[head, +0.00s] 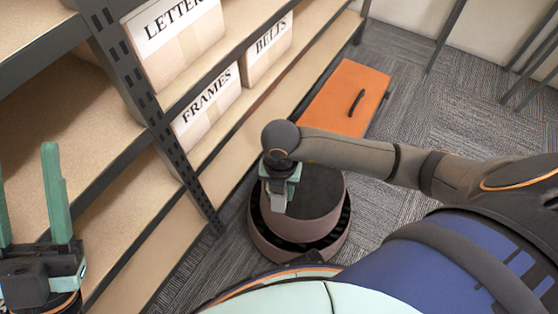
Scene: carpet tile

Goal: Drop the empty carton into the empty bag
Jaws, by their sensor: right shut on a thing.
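My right gripper (275,192) points down in the middle of the view, below the dark wrist. It is shut on a small grey piece (273,211), mostly hidden by the gripper and wrist. I cannot tell whether this piece is the empty carton. My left gripper (30,205) is at the lower left in front of the shelving, its two teal fingers upright and wide apart with nothing between them. I cannot make out an empty bag in this view.
Metal shelving (140,80) fills the left side. It holds cardboard boxes labelled LETTERS (176,48), FRAMES (208,108) and BELTS (265,52). An orange flat-topped thing with a black handle (340,98) stands beyond my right arm. Grey carpet (425,85) is open at the upper right.

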